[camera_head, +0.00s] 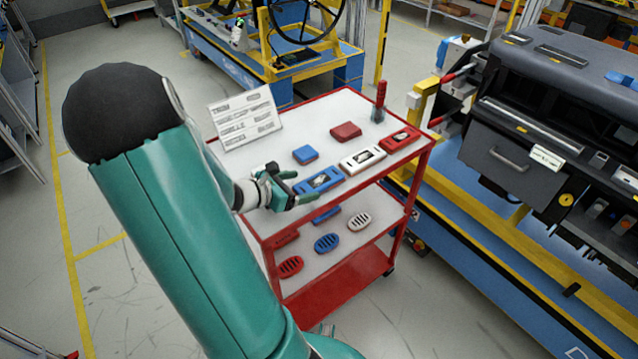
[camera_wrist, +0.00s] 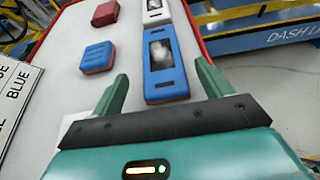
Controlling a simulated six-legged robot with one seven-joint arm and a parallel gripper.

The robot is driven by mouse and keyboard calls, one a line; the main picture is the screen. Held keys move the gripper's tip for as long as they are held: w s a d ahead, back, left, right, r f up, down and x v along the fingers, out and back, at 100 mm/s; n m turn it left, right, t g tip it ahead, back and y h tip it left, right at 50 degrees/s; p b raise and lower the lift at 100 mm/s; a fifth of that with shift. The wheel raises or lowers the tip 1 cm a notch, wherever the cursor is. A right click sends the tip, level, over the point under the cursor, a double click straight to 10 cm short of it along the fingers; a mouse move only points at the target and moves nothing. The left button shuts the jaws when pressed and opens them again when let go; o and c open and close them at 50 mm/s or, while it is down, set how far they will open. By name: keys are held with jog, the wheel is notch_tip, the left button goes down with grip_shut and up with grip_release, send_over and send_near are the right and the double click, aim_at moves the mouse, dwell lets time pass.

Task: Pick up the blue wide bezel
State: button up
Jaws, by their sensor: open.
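The blue wide bezel (camera_head: 319,181) lies flat on the top shelf of the red cart, near its front edge. It is a flat blue rectangle with a window in its middle. In the wrist view the blue wide bezel (camera_wrist: 165,82) lies ahead, its near end between the tips of the open fingers. My gripper (camera_head: 296,192) is over the cart's front edge, beside the bezel's left end. In the wrist view my gripper (camera_wrist: 160,85) is open and holds nothing. I cannot tell its height above the shelf.
On the cart (camera_head: 350,103) are a white bezel (camera_head: 362,158), a red bezel (camera_head: 400,139), a small blue block (camera_head: 305,154), a red block (camera_head: 346,131) and a sign (camera_head: 245,118). Vents (camera_head: 327,243) lie on the lower shelf. A dashboard module (camera_head: 545,120) stands at right.

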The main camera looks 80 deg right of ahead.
aim_at(314, 183)
jog(key=x, duration=0.5)
jog(key=shift+s, duration=0.2)
jog(key=shift+c, duration=0.2)
jog(key=c, duration=1)
